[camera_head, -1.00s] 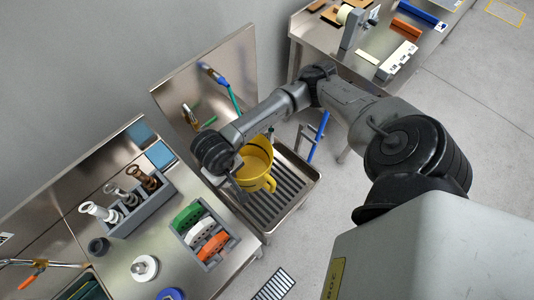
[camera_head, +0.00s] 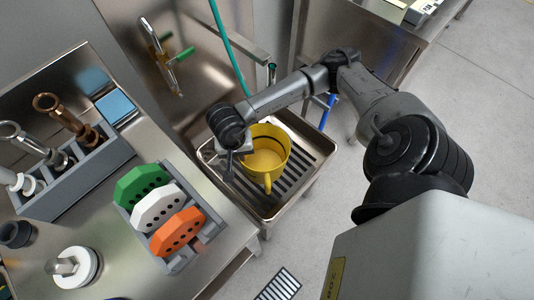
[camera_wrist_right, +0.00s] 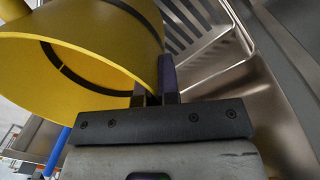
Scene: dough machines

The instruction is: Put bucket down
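The yellow bucket (camera_head: 268,158) is over the slatted grate of the steel sink basin (camera_head: 262,208), upright or nearly so, with its open top showing and a handle at the front. I cannot tell whether its bottom touches the grate. My right gripper (camera_head: 239,155) is at the bucket's left side. In the right wrist view, the fingers of my right gripper (camera_wrist_right: 158,84) are shut on the wall of the bucket (camera_wrist_right: 115,55) at its rim. My left gripper is not in view.
On the steel counter to the left are a rack (camera_head: 190,250) of green, white and orange discs and a grey holder (camera_head: 88,175) with metal tools. A green hose (camera_head: 226,45) hangs behind the sink. The grate has free room right of the bucket.

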